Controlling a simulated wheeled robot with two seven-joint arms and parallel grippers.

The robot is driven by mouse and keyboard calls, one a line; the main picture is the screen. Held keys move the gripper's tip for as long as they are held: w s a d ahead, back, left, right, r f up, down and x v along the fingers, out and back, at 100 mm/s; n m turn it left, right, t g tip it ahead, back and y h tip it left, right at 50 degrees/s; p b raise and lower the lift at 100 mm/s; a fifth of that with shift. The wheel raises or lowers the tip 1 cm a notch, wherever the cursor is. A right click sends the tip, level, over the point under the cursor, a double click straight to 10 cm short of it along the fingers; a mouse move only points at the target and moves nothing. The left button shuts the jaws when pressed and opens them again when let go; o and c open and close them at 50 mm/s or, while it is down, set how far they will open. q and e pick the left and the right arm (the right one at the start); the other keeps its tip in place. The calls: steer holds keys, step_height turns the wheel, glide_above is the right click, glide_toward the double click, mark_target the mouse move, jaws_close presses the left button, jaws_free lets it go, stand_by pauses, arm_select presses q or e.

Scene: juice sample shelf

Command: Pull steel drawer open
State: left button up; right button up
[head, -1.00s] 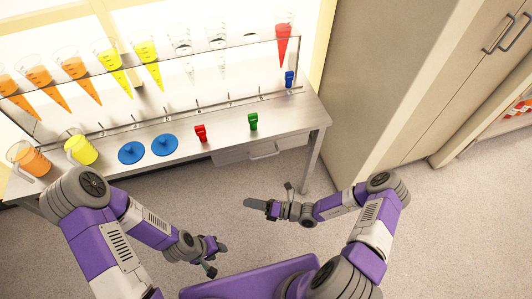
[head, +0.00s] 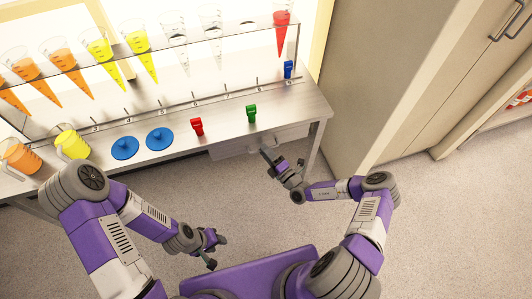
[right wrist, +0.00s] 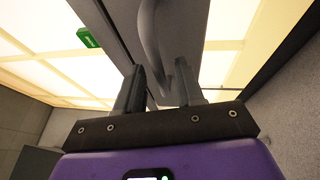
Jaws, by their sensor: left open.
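The steel drawer (head: 291,136) sits under the right part of the steel table and looks shut. Its curved handle (right wrist: 150,35) rises just beyond my right gripper's fingers in the right wrist view. My right gripper (head: 268,156) is at the drawer front, over the handle in the head view, hiding much of it. In the right wrist view its fingers (right wrist: 160,88) are apart, with the handle's lower end near the gap between them. I cannot tell whether they touch it. My left gripper (head: 216,250) is open and empty, low over the floor, away from the drawer.
The table (head: 225,128) carries a red clip (head: 197,127), a green clip (head: 251,114), two blue discs and jugs at the left. A rack of cones stands behind. A tall cabinet (head: 385,75) stands at right. The floor before the drawer is clear.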

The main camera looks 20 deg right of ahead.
steer(key=shift+c, duration=0.4)
jaws_close()
arm_select(q)
steer(key=shift+r, duration=0.1)
arm_select(e)
steer(key=shift+s, duration=0.1)
